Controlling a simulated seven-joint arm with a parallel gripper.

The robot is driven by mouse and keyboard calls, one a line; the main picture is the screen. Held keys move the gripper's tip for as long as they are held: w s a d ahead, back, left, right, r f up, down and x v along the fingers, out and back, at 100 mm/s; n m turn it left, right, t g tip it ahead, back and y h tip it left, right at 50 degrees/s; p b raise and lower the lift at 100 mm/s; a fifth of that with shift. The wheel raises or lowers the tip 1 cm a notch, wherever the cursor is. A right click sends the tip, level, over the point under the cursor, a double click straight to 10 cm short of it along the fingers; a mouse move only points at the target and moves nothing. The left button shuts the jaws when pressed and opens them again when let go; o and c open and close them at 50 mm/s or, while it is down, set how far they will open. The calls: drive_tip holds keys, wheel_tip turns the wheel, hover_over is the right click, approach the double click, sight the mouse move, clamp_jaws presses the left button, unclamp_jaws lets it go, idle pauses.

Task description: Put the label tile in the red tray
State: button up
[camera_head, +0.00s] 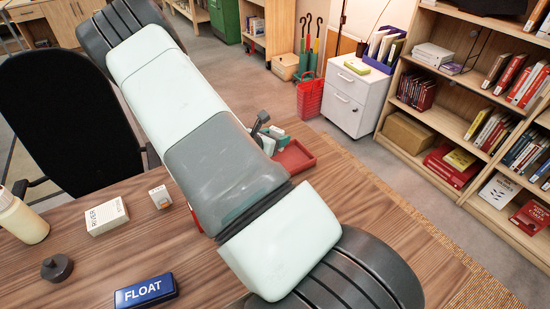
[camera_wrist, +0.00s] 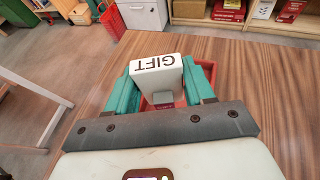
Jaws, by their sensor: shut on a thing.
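A white label tile (camera_wrist: 157,66) with the dark word GIFT, upside down in the wrist view, is between the teal fingers of my gripper (camera_wrist: 160,92). My gripper is shut on it. The red tray (camera_wrist: 208,70) shows behind and beside the fingers, partly hidden by them and the tile. In the head view, the red tray (camera_head: 296,158) is near the table's far edge, next to my gripper (camera_head: 270,140); my arm hides part of this area. I cannot tell whether the tile touches the tray.
On the table are a blue FLOAT block (camera_head: 146,291), a white lettered box (camera_head: 106,216), a small white block (camera_head: 160,197), a dark round knob (camera_head: 57,267) and a cream bottle (camera_head: 22,218). A black chair (camera_head: 70,120) is left. The table right of the tray is clear.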

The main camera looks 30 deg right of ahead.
wheel_tip(320, 180, down, 8)
drive_tip(key=shift+r, duration=0.25)
drive_tip(key=shift+f, duration=0.1)
drive_tip(key=o, duration=1)
drive_tip(key=shift+o, duration=0.2)
